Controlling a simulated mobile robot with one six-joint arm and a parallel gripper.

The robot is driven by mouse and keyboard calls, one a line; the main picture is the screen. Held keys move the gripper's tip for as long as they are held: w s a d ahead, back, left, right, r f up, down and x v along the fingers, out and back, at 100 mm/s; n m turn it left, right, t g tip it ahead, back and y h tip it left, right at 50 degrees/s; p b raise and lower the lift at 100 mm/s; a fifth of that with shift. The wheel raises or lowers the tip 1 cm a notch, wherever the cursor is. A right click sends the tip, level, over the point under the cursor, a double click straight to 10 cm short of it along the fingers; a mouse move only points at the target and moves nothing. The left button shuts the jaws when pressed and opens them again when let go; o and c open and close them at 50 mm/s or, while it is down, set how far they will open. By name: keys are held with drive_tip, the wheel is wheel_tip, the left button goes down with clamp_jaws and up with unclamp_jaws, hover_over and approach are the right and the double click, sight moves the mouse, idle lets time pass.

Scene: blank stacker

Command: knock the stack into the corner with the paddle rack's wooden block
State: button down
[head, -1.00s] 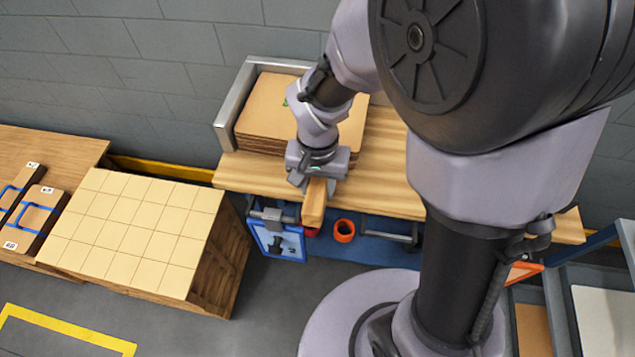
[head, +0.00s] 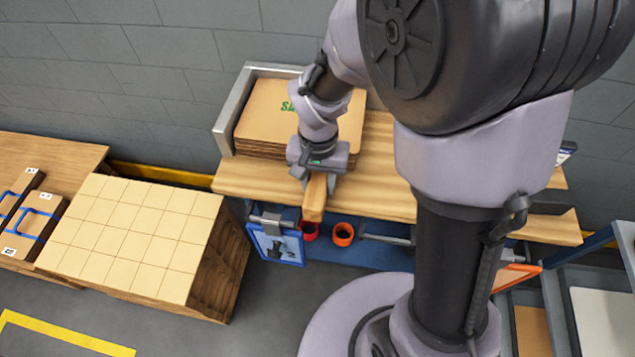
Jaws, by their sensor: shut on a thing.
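The stack of tan boards (head: 262,118) sits on the wooden bench (head: 385,183), inside a metal corner fence (head: 226,108) along its left and back sides. Green lettering shows on the top board, partly hidden by my arm. My gripper (head: 316,176) is shut on a wooden block (head: 315,198) at the bench's front edge, in front of the stack. The block points toward the camera, its near end out past the bench edge. My arm hides the stack's right part, so I cannot tell whether its layers are even there.
Below the bench hang a blue-framed picture board (head: 278,243) and red-orange rings (head: 343,234). A crate topped with pale square tiles (head: 135,230) stands at left, beside a table with blue-strapped cases (head: 40,220). Bare bench lies right of the gripper.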

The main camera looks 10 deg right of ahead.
idle(0.3)
drive_tip(key=shift+s+a+r, duration=0.1)
drive_tip(key=shift+s+a, duration=0.25)
drive_tip(key=shift+s, duration=0.45)
wheel_tip(320, 180, up, 9)
drive_tip(key=p, duration=0.7)
drive_tip(key=shift+d, duration=0.1)
